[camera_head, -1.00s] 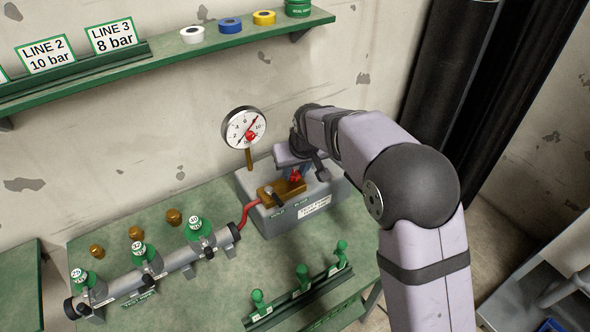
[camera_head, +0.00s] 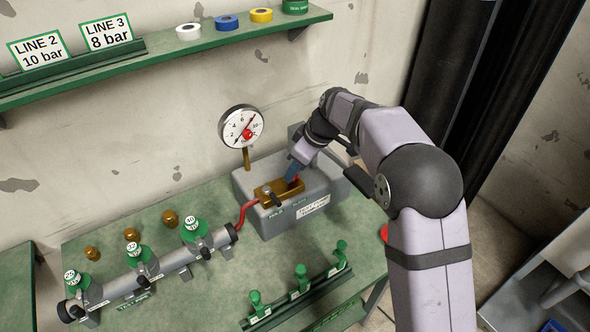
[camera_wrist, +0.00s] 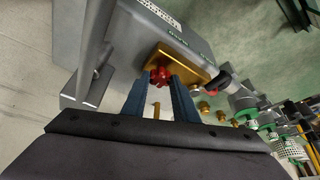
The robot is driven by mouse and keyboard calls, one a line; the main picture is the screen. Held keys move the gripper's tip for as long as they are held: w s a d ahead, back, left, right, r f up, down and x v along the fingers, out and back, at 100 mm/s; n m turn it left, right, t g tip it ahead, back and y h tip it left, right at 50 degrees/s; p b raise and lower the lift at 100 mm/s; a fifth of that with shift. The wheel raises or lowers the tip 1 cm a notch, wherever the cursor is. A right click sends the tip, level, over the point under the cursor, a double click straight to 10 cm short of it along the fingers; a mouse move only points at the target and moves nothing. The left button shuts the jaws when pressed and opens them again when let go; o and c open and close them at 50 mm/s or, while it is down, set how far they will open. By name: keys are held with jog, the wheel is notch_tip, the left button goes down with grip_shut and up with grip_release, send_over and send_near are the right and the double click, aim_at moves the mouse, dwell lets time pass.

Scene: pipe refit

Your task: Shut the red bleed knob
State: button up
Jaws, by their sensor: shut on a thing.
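The red bleed knob sits on the brass block (camera_head: 268,190) on top of the grey test pump (camera_head: 262,222). My gripper (camera_head: 295,178) reaches down onto the block from the right and hides most of the knob in the head view. In the wrist view the red knob (camera_wrist: 159,76) lies between the tips of the two blue fingers of my gripper (camera_wrist: 160,82), and they are shut on it. The pressure gauge (camera_head: 241,127) stands behind the block, with a red needle on its white dial.
A red hose (camera_head: 243,214) runs to a grey pipe manifold (camera_head: 160,275) with green-capped valves. A rack of green handles (camera_head: 300,290) stands in front. A shelf (camera_head: 180,52) spans the wall above.

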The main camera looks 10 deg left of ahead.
dwell(0.3)
jog(key=o, duration=0.9)
jog(key=shift+b+v, duration=0.75)
jog(key=shift+v, duration=2.95)
